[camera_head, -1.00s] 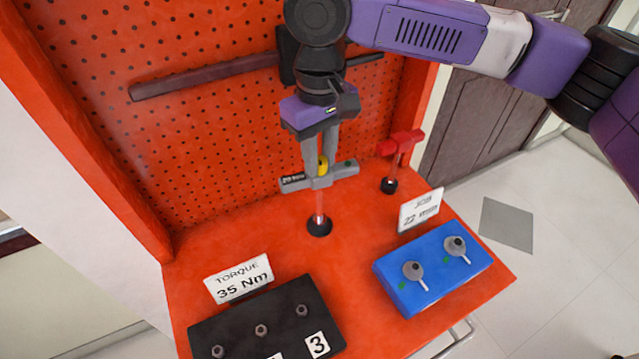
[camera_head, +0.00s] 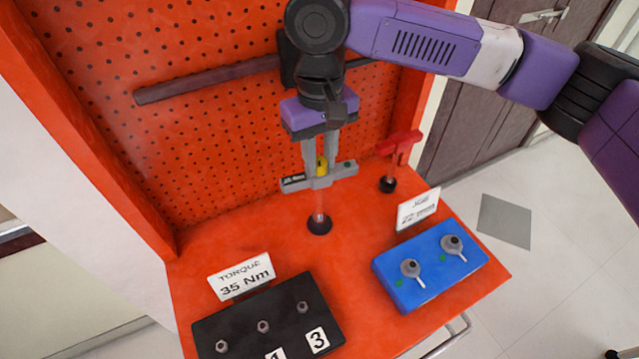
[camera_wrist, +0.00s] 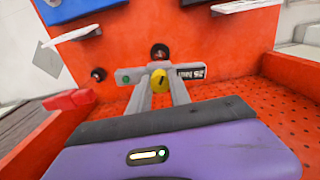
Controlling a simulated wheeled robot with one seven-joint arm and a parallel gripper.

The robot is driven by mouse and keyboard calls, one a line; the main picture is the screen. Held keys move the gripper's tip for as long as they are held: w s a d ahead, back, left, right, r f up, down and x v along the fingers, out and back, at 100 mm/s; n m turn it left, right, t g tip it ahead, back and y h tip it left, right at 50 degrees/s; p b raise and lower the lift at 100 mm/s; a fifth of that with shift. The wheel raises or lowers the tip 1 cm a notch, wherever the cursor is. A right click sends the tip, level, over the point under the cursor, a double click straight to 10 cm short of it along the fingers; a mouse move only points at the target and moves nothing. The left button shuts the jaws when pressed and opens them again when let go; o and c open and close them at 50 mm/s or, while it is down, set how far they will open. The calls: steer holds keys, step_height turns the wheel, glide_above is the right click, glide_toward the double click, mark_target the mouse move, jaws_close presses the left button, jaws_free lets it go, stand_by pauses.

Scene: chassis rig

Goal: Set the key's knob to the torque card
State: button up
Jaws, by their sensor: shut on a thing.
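The grey T-handled key (camera_head: 343,171) stands upright on a reddish shaft in a black round base on the red bench. It has a yellow knob (camera_head: 321,167) in the middle of its crossbar and a small black display at the left end. In the wrist view the yellow knob (camera_wrist: 159,80) sits between my fingers, and the display (camera_wrist: 190,73) seems to read 25 Nm, though it is small. My gripper (camera_head: 321,163) points down and is shut on the knob. The torque card (camera_head: 241,277) reads 35 Nm.
A red T-handled key (camera_head: 398,146) stands behind right. A job card (camera_head: 417,208) stands behind a blue block (camera_head: 411,291) with two grey fittings. A black block (camera_head: 240,333) with bolts and number labels is front left. A perforated red back panel (camera_head: 180,150) rises behind.

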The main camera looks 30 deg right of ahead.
steer(key=shift+m+p, duration=2.6)
steer(key=shift+p, duration=0.05)
stand_by(0.5)
steer(key=o, duration=0.9)
steer(key=shift+c, duration=0.2)
steer(key=shift+r+n+p, duration=0.1)
steer(key=shift+n+p, duration=0.2)
steer(key=shift+n, duration=0.3)
steer(key=n+p, duration=0.1)
steer(key=n, duration=0.3)
steer(key=shift+n, duration=0.3)
steer(key=n, duration=0.5)
